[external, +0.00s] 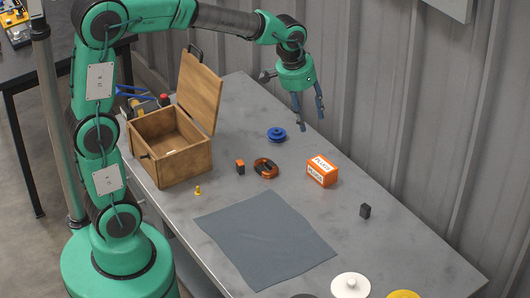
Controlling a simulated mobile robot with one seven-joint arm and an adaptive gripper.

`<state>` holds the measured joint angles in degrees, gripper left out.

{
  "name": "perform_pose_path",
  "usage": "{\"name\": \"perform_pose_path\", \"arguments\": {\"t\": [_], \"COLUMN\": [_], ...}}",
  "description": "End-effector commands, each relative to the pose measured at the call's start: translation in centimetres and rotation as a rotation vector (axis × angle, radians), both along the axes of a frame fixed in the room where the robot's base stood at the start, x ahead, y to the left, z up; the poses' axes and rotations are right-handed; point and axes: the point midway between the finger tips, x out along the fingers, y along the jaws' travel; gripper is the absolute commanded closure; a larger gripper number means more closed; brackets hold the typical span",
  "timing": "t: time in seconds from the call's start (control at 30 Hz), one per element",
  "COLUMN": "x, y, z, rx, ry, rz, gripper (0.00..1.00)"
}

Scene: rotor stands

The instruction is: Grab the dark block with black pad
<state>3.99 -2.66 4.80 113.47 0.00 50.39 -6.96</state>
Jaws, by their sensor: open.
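A small dark block (365,211) stands on the grey table (420,240) to the right of the orange box. It looks black all over; a separate pad on it cannot be made out at this size. My gripper (311,120) hangs from the green arm above the back part of the table, fingers pointing down. It is open and empty, up and to the left of the dark block and well apart from it.
A small orange-and-black block (240,167), an orange-and-black ring-shaped item (266,168), a blue spool (276,134) and an orange box (322,171) lie mid-table. An open wooden box (183,163) stands left. A grey mat (250,255) lies in front. A corrugated wall runs behind.

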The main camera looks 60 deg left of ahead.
Motion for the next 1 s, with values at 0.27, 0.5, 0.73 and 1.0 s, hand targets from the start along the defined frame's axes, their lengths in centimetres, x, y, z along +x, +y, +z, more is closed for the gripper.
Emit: {"name": "perform_pose_path", "arguments": {"t": [0.27, 0.5, 0.73, 1.0], "x": [6.2, 11.0, 15.1, 19.1], "y": [-1.4, -2.8, -4.1, -5.7], "z": [-4.1, -8.6, -13.7, -20.7], "rx": [-0.001, -0.001, 0.002, 0.006], "ry": [0.058, 0.106, 0.149, 0.202], "rz": [0.011, 0.021, 0.031, 0.040], "gripper": [0.53, 0.53, 0.53, 0.53]}}
